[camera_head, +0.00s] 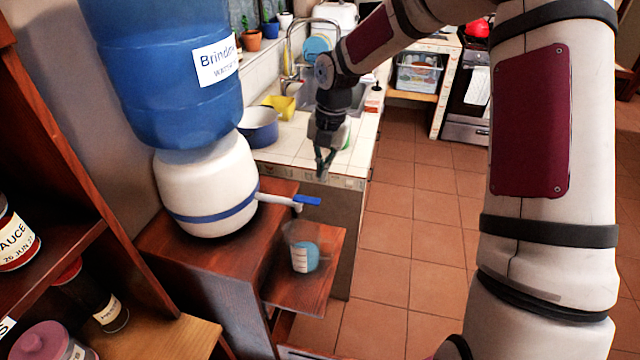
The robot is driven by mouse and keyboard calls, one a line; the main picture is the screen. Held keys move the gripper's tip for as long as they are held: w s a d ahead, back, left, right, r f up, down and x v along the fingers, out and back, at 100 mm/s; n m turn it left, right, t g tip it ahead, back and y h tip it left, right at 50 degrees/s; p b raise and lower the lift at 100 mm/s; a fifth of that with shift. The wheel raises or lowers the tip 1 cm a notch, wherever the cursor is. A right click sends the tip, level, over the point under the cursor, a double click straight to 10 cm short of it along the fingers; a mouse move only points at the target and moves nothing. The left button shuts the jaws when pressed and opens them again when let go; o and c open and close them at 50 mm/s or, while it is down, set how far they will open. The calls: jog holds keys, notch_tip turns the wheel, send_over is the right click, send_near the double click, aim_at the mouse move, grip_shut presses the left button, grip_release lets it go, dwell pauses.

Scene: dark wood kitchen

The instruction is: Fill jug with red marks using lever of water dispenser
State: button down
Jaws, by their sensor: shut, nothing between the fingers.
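The water dispenser (205,185) is a white base with a blue band, topped by a big blue bottle (165,75). It stands on a dark wood cabinet at the left. Its spout points right and carries a blue lever (308,201). A clear jug (304,250) stands upright on a small wooden shelf (295,290) below the lever. White marks and a blue patch show on the jug; I see no red marks. My gripper (324,168) is shut and empty, pointing down, above and slightly right of the lever and apart from it.
A tiled counter (290,150) behind holds a blue-white pot (258,126), a yellow container (279,107) and a sink. Wooden shelves with jars (108,312) stand at the left. The tiled floor (410,240) to the right is free.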

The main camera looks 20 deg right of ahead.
jog(key=shift+s+d+r, duration=0.1)
jog(key=shift+d+r, duration=0.05)
jog(key=shift+r, duration=1.3)
jog(key=s+a+r+m+t+h, duration=0.1)
jog(key=s+r+m+t+h, duration=0.15)
jog(key=s+r+m, duration=1.2)
jog(key=s+a+r+m+t+y, duration=0.1)
jog(key=s+r+m+t, duration=0.1)
jog(key=s+m, duration=1.2)
jog(key=shift+s+r+m+b, duration=0.3)
jog(key=shift+s+m, duration=0.05)
jog(key=shift+s, duration=0.05)
